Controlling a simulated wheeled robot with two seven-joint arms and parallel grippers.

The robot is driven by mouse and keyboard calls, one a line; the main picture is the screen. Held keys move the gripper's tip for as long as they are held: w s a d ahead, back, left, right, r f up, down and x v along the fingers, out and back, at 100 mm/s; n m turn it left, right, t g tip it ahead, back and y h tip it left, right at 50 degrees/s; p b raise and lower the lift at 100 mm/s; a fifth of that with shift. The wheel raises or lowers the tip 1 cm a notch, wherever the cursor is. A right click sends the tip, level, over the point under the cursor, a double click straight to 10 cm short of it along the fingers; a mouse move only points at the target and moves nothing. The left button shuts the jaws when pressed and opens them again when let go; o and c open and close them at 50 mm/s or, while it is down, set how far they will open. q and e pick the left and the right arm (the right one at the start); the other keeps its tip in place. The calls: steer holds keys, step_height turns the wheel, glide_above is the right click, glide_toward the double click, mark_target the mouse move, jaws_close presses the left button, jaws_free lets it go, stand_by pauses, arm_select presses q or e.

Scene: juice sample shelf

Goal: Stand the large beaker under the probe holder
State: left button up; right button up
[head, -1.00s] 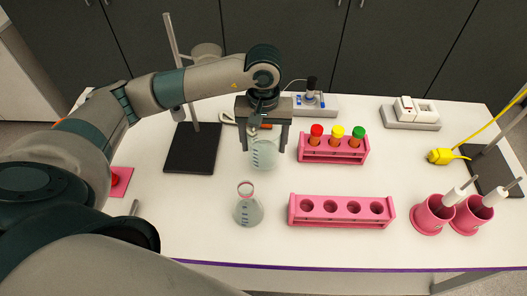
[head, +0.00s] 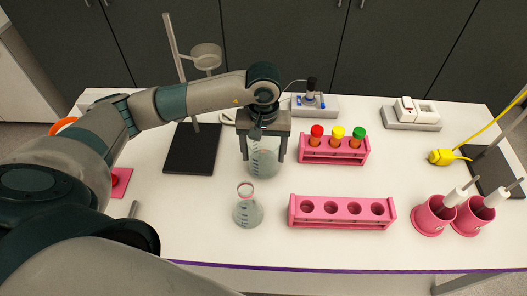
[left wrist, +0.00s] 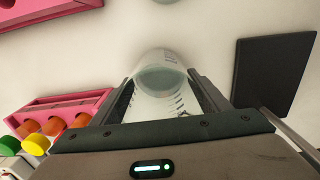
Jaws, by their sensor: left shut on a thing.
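The large beaker (head: 264,166), clear with graduation marks, is upright between the fingers of my left gripper (head: 263,157). The gripper is shut on it. In the left wrist view the beaker (left wrist: 160,80) sits between both fingers (left wrist: 165,95). I cannot tell whether its base touches the table. A stand with a black base plate (head: 193,150), a rod and a round holder ring (head: 206,52) is left of the beaker. The plate also shows in the left wrist view (left wrist: 273,72). My right gripper is not in view.
A conical flask (head: 248,211) stands in front of the beaker. A pink rack (head: 333,155) with capped tubes is right of it, and an empty pink rack (head: 340,217) is nearer. Pink cups (head: 433,215) and a yellow-cabled probe (head: 446,156) are farther right.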

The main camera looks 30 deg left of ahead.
arm_select(q)
steer(key=shift+f+b, duration=0.1)
steer(key=shift+b, duration=0.2)
steer(key=o, duration=1.3)
steer(key=shift+r+p, duration=0.2)
steer(key=shift+p, duration=0.1)
steer(key=shift+r, duration=0.1)
steer(key=shift+r+b, duration=2.45)
steer(key=shift+r, duration=3.4)
steer(key=shift+o, duration=0.4)
